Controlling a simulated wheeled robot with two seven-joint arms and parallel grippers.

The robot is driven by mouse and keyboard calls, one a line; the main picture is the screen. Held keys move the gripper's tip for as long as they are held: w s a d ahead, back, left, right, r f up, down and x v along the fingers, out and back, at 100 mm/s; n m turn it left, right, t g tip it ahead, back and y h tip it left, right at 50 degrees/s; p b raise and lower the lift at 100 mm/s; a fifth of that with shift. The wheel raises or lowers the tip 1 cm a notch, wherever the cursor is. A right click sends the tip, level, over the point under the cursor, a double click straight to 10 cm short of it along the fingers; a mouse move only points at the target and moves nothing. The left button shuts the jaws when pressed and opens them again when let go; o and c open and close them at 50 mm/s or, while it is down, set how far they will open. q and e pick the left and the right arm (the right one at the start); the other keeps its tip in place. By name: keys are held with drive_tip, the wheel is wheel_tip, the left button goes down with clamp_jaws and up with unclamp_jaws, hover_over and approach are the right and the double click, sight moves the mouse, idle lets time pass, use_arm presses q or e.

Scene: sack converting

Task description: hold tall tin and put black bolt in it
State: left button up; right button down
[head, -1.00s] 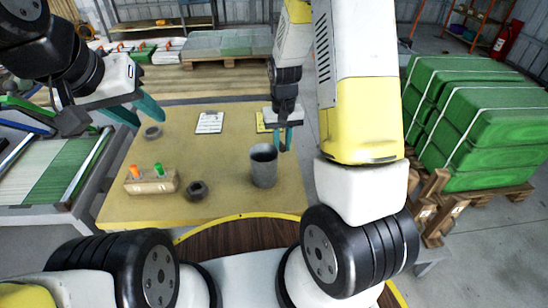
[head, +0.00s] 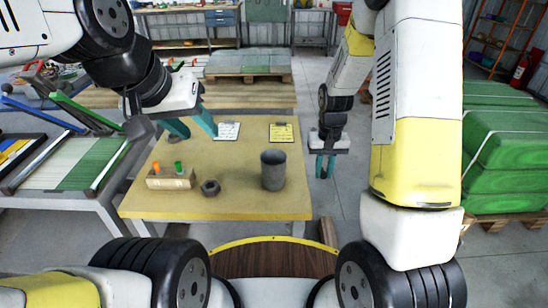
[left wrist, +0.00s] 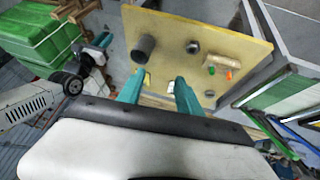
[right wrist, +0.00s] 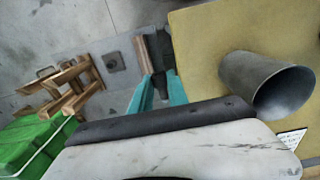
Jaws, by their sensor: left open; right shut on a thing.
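The tall tin (head: 273,171) is a grey open cylinder standing upright near the table's right edge; it also shows in the left wrist view (left wrist: 144,47) and the right wrist view (right wrist: 262,84). My right gripper (head: 322,170) is past the table's right edge, apart from the tin. It is shut on a small dark thing (right wrist: 158,82), apparently the black bolt, mostly hidden between the fingers. My left gripper (head: 195,126) is open and empty over the table's back left part, apart from the tin; its fingers show in the left wrist view (left wrist: 156,88).
Green bales (head: 505,150) stand at right. A slatted bench (head: 75,160) is at left.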

use_arm(q)
drive_tip(key=o, duration=0.7)
drive_tip(key=shift+w+d+f, duration=0.1)
drive_tip(key=shift+w+f, duration=0.1)
drive_tip(key=shift+w, duration=0.15)
drive_tip(key=shift+o, duration=1)
drive_tip(key=w+d+f+n+g+h, duration=0.2)
drive_tip(key=w+f+n+g, duration=0.1)
drive_tip(key=w, duration=0.3)
drive_tip(key=shift+w+d+f+n+g, duration=0.2)
drive_tip(key=shift+w+f+n+g, duration=0.15)
drive_tip(key=shift+f+n, duration=0.35)
drive_tip(key=w+d+f+n+g+h, duration=0.25)
drive_tip(key=w+f+n+h, duration=0.25)
drive_tip(key=w+f+n, duration=0.6)
drive_tip(key=n+h, duration=0.3)
approach(270, 175)
drive_tip(key=w+f, duration=0.1)
drive_tip(key=w, duration=0.1)
drive_tip(key=w+f, duration=0.1)
drive_tip(key=f, duration=0.1)
drive_tip(key=shift+w+f, duration=0.15)
drive_tip(key=shift+w, duration=0.2)
drive_tip(key=shift+d+f, duration=0.1)
drive_tip(key=shift+f, duration=0.05)
drive_tip(key=x, duration=0.9)
drive_tip(key=shift+d+f, duration=0.15)
drive_tip(key=shift+d, duration=0.2)
